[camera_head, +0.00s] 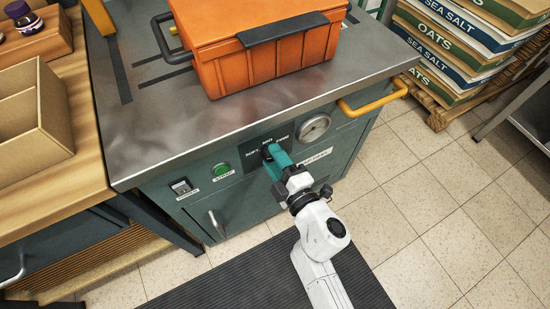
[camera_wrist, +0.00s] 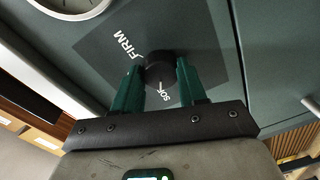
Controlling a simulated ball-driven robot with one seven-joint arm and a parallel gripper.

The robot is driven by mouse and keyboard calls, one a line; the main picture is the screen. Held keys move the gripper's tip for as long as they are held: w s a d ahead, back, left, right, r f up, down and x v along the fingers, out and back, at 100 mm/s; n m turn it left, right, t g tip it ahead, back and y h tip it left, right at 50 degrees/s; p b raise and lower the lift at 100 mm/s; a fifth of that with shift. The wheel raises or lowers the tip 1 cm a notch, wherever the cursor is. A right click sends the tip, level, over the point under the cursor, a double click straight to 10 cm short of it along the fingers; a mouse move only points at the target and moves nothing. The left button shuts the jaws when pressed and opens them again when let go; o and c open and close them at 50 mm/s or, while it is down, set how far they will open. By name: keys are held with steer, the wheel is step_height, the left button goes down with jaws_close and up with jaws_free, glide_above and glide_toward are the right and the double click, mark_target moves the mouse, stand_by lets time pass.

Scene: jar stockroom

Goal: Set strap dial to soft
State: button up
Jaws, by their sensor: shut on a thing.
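The strap dial (camera_wrist: 160,72) is a round black knob on a dark plate (camera_wrist: 200,40) of the green machine front. FIRM shows at upper left of it in the wrist view. Part of SOFT shows just below it, cut off by my gripper. A short white mark on the knob points down in that view, close to the SOFT lettering. My gripper (camera_wrist: 158,78), with green fingers, is shut on the dial, one finger on each side. In the head view my gripper (camera_head: 269,152) covers the dial, below the row of label words.
A green strap button (camera_head: 221,170) and a small switch (camera_head: 182,187) sit left of the dial; a gauge (camera_head: 314,127) is right. An orange crate (camera_head: 270,70) stands on the metal top (camera_head: 170,130). A yellow handle (camera_head: 372,107) juts out at right.

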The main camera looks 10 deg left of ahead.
steer(key=o, duration=1.1)
steer(key=shift+c, duration=0.2)
steer(key=p+v, duration=0.1)
steer(key=v, duration=1)
